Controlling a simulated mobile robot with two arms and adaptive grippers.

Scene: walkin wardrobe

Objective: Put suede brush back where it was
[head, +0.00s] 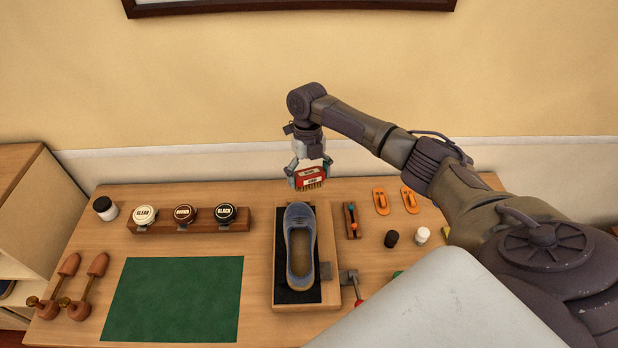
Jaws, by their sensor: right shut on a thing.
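The suede brush (310,178) is a small red block with white labels and tan bristles pointing down. My right gripper (309,170) points down and is shut on it. It holds the brush above the far end of a blue shoe (299,250), apart from the shoe as far as I can tell. The shoe lies toe away on a black pad (284,285) in a wooden holder (326,222). My left gripper is out of view.
A wooden rack (163,222) holds three labelled tins, with a dark-lidded jar (105,208) beside it. A green mat (174,299) and wooden shoe trees (83,287) lie left. Right are a small tool tray (351,221), orange pieces (381,201) and small bottles (422,235).

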